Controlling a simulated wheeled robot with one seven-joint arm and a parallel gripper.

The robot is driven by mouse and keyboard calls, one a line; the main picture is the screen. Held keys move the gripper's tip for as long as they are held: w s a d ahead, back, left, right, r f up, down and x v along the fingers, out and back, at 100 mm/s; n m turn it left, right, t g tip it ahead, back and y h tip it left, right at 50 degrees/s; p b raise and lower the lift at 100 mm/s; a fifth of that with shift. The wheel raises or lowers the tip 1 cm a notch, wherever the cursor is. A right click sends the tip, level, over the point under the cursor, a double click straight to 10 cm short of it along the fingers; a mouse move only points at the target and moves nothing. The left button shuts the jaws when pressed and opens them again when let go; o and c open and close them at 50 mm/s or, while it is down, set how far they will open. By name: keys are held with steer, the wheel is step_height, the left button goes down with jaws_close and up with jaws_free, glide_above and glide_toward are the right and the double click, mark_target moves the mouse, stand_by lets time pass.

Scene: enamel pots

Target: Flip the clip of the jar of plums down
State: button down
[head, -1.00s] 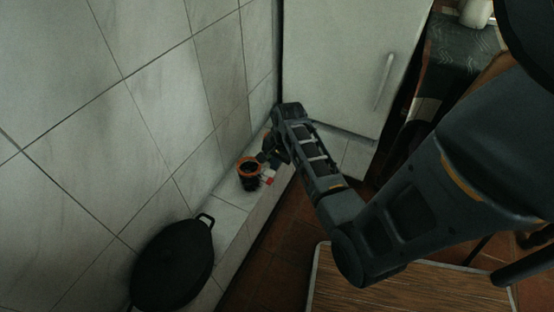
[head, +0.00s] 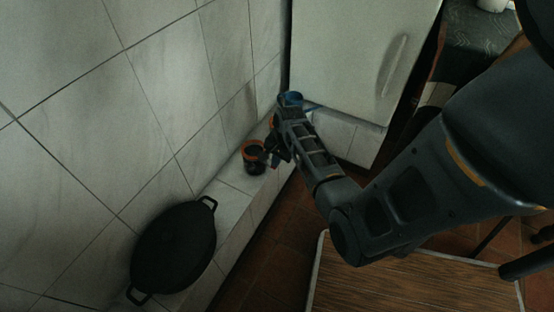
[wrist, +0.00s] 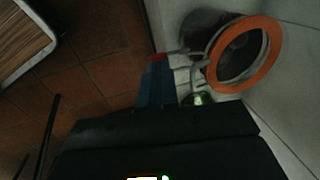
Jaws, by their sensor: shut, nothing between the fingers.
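The jar of plums (head: 254,168) is dark glass with an orange ring around its top, standing on the tiled ledge against the wall. In the wrist view its orange ring (wrist: 270,50) and dark glass side (wrist: 205,28) fill the upper right. A pale clip-like piece (wrist: 201,76) shows beside the ring on the gripper's side; its exact position is hard to tell. My gripper (head: 270,158) is shut and empty, close to the jar's right side; in the wrist view its fingers (wrist: 167,72) lie just left of the ring. I cannot tell whether they touch.
A wooden-topped table (head: 400,275) stands at lower right. Tiled floor (head: 285,225) lies between.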

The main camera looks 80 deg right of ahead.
steer(key=shift+s+f+t, duration=0.2)
steer(key=shift+f+t, duration=0.1)
steer(key=shift+t, duration=0.2)
steer(key=f+t+h+b, duration=0.1)
steer(key=t+b, duration=0.2)
steer(key=f+t+h+b, duration=0.1)
steer(key=t+b, duration=0.2)
steer(key=f+t+b, duration=0.2)
steer(key=b, duration=0.1)
steer(key=shift+s+a+t+h+b, duration=0.1)
steer(key=shift+s+t+h+b, duration=0.15)
steer(key=shift+t+h+b, duration=0.15)
steer(key=shift+r, duration=0.1)
steer(key=shift+r+p, duration=0.7)
